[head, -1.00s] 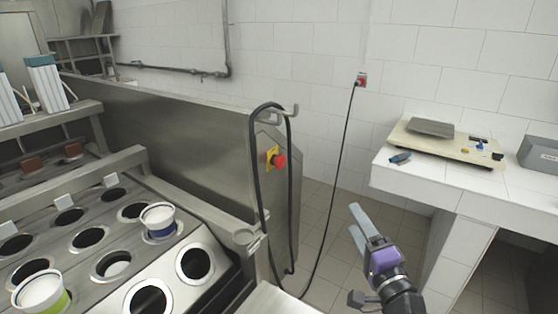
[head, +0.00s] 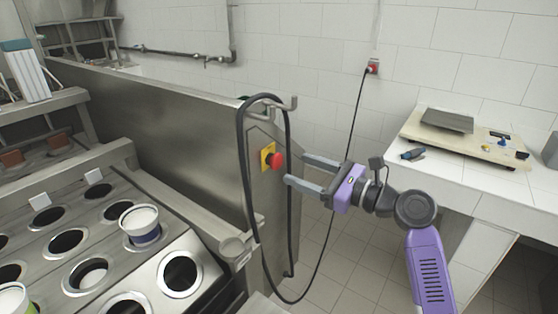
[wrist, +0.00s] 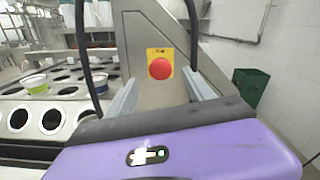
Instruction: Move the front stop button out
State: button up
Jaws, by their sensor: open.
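The front stop button (head: 277,161) is a red mushroom head on a yellow plate, fixed to the steel end panel of the machine. In the wrist view the button (wrist: 160,69) faces me between the two fingers, a little beyond them. My gripper (head: 296,169) is open and empty, with its grey fingers pointing left at the button. The fingertips look apart from the button. My gripper also shows in the wrist view (wrist: 160,90), its purple body at the bottom.
A black cable (head: 243,190) loops over a hook (head: 285,103) and hangs close around the button panel. The machine's cup plate with holes and a white cup (head: 140,222) is at left. A tiled counter (head: 440,172) with a scale stands at right.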

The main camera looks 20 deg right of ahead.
aim_at(279, 162)
jog(key=x, duration=0.7)
jog(key=shift+a, duration=0.1)
